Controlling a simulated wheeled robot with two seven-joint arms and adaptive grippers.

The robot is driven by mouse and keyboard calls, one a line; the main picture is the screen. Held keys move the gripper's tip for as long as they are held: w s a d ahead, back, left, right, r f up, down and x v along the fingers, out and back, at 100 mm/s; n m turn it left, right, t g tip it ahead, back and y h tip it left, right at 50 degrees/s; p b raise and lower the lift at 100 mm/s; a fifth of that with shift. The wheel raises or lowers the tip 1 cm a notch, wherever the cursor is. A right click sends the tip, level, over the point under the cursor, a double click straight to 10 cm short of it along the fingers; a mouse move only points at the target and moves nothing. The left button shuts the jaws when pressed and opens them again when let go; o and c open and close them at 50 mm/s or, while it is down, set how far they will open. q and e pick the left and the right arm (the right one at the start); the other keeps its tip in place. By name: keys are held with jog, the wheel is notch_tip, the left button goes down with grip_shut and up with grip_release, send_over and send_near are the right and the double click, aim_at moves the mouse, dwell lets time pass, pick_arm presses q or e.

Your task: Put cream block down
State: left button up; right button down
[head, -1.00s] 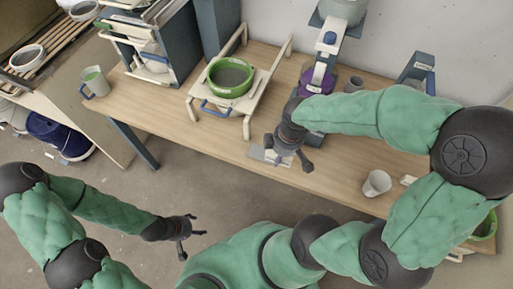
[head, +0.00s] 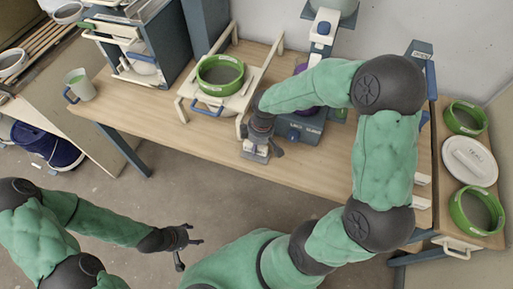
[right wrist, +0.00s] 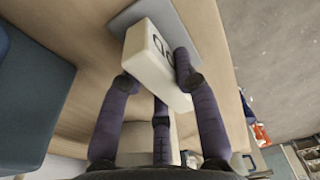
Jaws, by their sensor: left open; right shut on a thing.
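The cream block (right wrist: 150,60), with dark markings on one face, is between the fingers of my right gripper (right wrist: 155,88) in the right wrist view. In the head view the right gripper (head: 262,150) is low over the front edge of the wooden table, closed on the block (head: 249,147), which is partly hidden. A grey plate (right wrist: 137,16) lies at the block's far end; I cannot tell whether the block touches it. My left gripper (head: 184,243) is open and empty, over the floor away from the table.
A green ring (head: 221,88) sits on a cream stand (head: 263,85) left of the right gripper. A blue-grey device (head: 301,131) stands close on its right. A mug (head: 80,87) is at the left. More green rings (head: 466,117) and a white lid (head: 470,163) lie on the right side table.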

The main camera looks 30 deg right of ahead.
jog(key=shift+f, duration=0.55)
jog(key=shift+f, duration=0.1)
jog(key=shift+f, duration=0.15)
jog(key=c, duration=0.9)
grip_release()
jog(key=shift+s, duration=0.1)
jog(key=shift+f, duration=0.1)
jog(key=r+p, duration=0.1)
jog(key=r, duration=0.3)
jog(key=r+p, duration=0.2)
jog(key=r, duration=0.2)
jog(key=s+d+r+p, duration=0.1)
jog(key=r, duration=0.3)
jog(key=shift+r+p, duration=0.3)
jog(key=shift+p, duration=0.1)
